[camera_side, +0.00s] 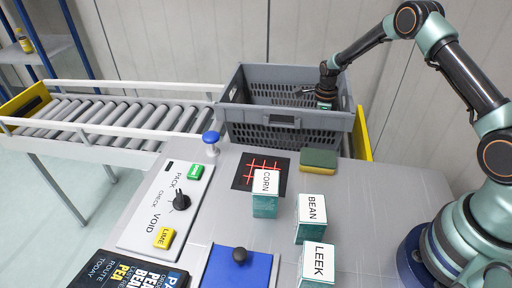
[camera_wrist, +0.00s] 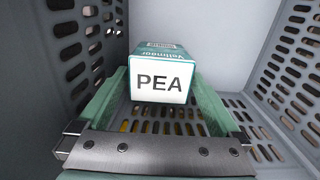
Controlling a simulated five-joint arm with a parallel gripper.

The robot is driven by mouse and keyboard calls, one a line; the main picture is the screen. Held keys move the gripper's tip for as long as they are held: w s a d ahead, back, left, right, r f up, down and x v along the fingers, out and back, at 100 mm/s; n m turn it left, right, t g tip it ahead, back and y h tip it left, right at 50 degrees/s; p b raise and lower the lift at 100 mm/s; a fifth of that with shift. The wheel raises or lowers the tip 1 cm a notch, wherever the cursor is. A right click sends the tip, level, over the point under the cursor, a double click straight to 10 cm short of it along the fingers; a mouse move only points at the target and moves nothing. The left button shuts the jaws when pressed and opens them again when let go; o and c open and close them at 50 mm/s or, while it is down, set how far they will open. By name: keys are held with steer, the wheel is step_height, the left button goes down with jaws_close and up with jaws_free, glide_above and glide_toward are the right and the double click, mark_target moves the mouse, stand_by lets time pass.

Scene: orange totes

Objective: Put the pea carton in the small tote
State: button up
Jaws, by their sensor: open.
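The pea carton (camera_wrist: 165,82) is a teal box with a white end marked PEA, seen inside the grey tote (camera_side: 285,117) in the wrist view. My gripper (camera_side: 325,96) reaches down into the right part of this tote. Its two fingers stand apart on either side of the carton in the wrist view, and the jaws are open. The tote's slotted wall (camera_wrist: 75,45) and floor show around them. In the side view I cannot clearly make out the pea carton; the tote wall and gripper hide the area.
Corn (camera_side: 265,193), bean (camera_side: 310,219) and leek (camera_side: 317,265) cartons stand on the grey table. A green-yellow sponge (camera_side: 318,161) lies near the tote. A roller conveyor (camera_side: 110,118) runs left. A panel (camera_side: 165,210) with a knob, a blue plate (camera_side: 238,268) and a route board (camera_side: 125,272) lie in front.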

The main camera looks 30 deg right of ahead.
step_height(320, 180, up, 8)
steer(key=shift+f, duration=0.2)
